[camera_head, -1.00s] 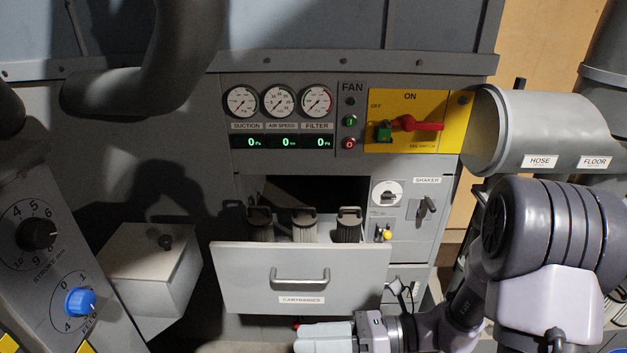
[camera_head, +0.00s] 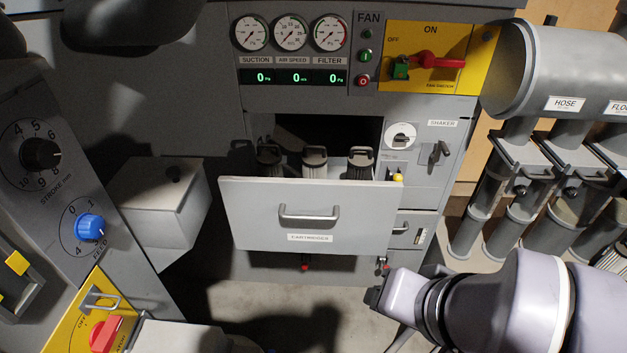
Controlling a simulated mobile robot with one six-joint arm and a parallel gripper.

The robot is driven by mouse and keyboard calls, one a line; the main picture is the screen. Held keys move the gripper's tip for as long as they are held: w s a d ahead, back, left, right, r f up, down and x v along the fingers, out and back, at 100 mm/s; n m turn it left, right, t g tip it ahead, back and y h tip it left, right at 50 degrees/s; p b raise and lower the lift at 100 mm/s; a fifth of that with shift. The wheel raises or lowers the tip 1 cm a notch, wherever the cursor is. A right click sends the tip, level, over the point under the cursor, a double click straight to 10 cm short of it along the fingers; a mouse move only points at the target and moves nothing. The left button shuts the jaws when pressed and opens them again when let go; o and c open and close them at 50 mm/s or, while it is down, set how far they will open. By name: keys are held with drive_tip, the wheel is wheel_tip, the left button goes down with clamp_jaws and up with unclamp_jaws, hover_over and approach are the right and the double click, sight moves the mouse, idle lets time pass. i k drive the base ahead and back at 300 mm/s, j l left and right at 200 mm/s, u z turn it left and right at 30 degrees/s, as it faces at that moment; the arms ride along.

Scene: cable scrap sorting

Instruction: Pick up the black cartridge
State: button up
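An open drawer (camera_head: 260,215) labelled CARTRIDGES holds three upright cartridges, each with a handle on top. The left cartridge (camera_head: 268,159) looks black and stands partly in shadow. My gripper's fingers do not show.
A grey box (camera_head: 155,212) juts out left of the drawer. The shaker panel (camera_head: 430,160) is on its right. Hose cylinders (camera_head: 560,85) stand at the right. A yellow panel with a red switch (camera_head: 105,335) is at the lower left. Open floor (camera_head: 270,305) shows below the drawer.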

sight(359, 163)
drive_tip(key=i+u, duration=0.35)
drive_tip(key=i+l+u, duration=0.3)
drive_tip(key=i, duration=0.2)
drive_tip(key=i+l+u, duration=0.15)
drive_tip(key=i+u, duration=0.2)
drive_tip(key=i, duration=0.05)
